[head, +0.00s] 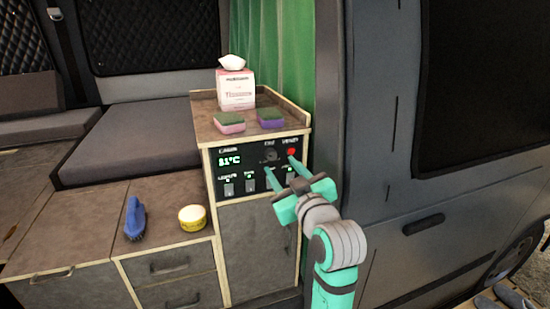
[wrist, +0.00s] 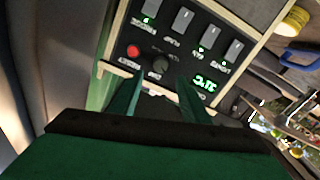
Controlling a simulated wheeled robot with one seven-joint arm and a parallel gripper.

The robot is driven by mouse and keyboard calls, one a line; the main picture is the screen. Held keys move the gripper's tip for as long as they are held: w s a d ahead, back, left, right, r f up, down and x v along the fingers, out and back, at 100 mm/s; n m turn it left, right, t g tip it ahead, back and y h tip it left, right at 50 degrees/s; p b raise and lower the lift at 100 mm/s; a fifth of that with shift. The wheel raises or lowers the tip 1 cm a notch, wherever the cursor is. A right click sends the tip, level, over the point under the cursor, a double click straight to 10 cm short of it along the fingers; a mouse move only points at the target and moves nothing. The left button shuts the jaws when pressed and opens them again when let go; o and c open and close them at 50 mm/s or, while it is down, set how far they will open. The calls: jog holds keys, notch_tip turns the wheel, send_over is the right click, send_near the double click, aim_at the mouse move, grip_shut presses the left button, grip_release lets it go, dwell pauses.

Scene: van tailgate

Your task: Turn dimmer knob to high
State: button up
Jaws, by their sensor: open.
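The dimmer knob (wrist: 160,64) is a dark round knob on the black control panel (head: 257,170). In the head view the knob (head: 270,155) is near the panel's upper right, left of a red button (head: 291,152). My gripper (head: 282,170) is in front of the right part of the panel with its two green fingers apart. In the wrist view the gripper (wrist: 155,92) is open and empty, with the knob just beyond and between the fingertips. I cannot tell whether a finger touches the panel. The knob's pointer is too small to read.
The panel also has several rocker switches (wrist: 183,20) and a green display (head: 230,160). On the cabinet top are a tissue box (head: 236,92) and two sponges (head: 229,123) (head: 270,118). A blue brush (head: 134,218) and a yellow tin (head: 192,218) lie on the lower counter at left.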

aim_at(272, 155)
jog(key=shift+x, duration=3.1)
jog(key=c, duration=1)
